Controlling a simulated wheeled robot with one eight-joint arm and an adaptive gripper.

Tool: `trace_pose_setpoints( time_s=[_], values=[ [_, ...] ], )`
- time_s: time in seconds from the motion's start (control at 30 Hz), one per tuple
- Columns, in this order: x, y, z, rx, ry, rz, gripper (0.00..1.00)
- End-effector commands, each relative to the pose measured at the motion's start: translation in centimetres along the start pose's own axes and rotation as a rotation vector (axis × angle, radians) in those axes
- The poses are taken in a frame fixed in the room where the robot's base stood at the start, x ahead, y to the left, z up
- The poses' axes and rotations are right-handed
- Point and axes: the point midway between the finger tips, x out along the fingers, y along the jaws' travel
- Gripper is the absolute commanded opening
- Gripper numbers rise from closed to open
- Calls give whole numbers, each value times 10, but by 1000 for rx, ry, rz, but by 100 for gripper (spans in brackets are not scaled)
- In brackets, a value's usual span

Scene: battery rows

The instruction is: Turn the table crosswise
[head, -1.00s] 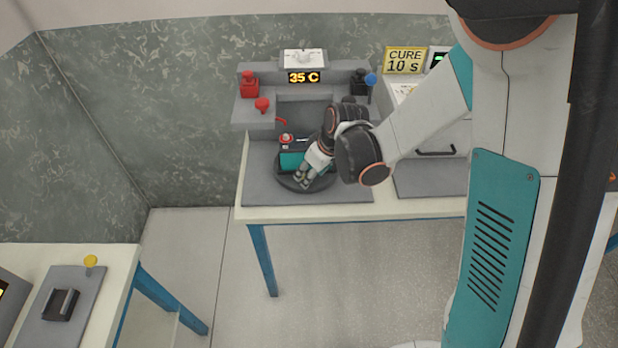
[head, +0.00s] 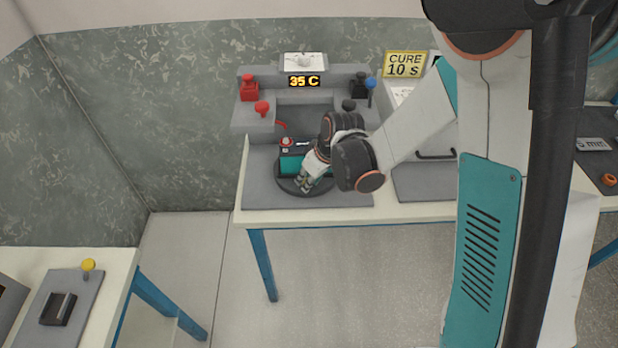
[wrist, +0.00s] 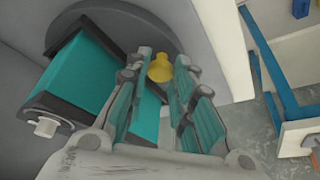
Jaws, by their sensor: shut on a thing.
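The table is a round dark grey turntable (head: 290,188) on a grey plate at the front of the station. Its curved edge also shows in the wrist view (wrist: 62,14). A teal battery with black ends (head: 292,163) lies on it, its teal side facing the front in the head view; it also shows in the wrist view (wrist: 80,78). My gripper (head: 303,182) is at the turntable's front rim. In the wrist view my gripper's fingers (wrist: 160,80) are on both sides of a yellow knob (wrist: 160,67) by the rim, shut on it. My wrist hides the turntable's right part.
Behind the turntable stands a grey fixture (head: 252,117) with red and black knobs and a "35 C" display (head: 304,81). A "CURE 10 S" sign (head: 404,64) stands at the right. A separate table (head: 110,262) is at lower left, with open floor between.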

Motion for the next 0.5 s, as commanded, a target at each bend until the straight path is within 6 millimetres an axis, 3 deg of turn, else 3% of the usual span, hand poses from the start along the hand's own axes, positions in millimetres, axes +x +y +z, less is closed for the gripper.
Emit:
trace_pose_setpoints(
  time_s=[0.5],
  values=[
    [4,-10,-9,143,0,60,0]
  ],
)
